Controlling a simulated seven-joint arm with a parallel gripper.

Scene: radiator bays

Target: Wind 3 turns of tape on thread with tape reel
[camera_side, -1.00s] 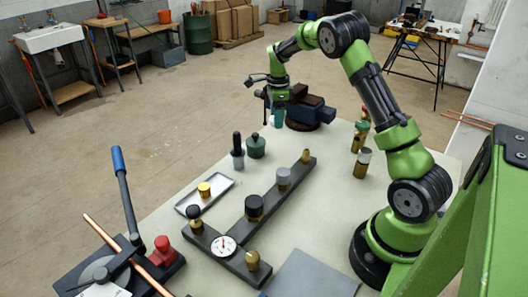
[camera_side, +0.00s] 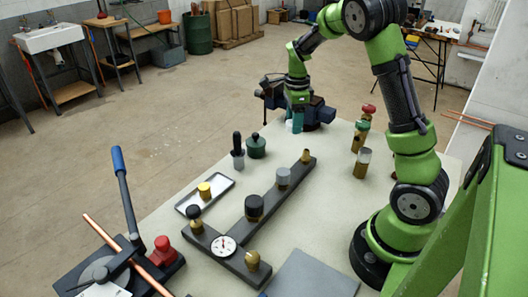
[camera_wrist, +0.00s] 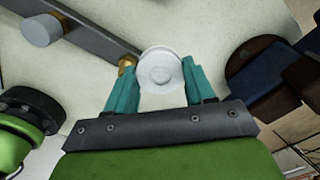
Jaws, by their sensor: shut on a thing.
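A white tape reel (camera_wrist: 159,72) sits between the teal fingers of my gripper (camera_wrist: 157,90) in the wrist view; the gripper is shut on it. In the side view my gripper (camera_side: 295,122) is in front of the vise, above the back of the bench, and the reel is small and hard to make out. A brass fitting (camera_side: 306,156) stands at the far end of the dark manifold bar (camera_side: 283,206). It shows just left of the reel in the wrist view (camera_wrist: 127,64). Its thread, and any tape on it, cannot be made out.
A blue-and-dark vise (camera_side: 318,113) stands close behind my gripper. Several valves (camera_side: 361,160) stand to its right. A green pot (camera_side: 256,147) and a metal tray (camera_side: 219,186) lie left of the manifold. The bench between the manifold and the valves is clear.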

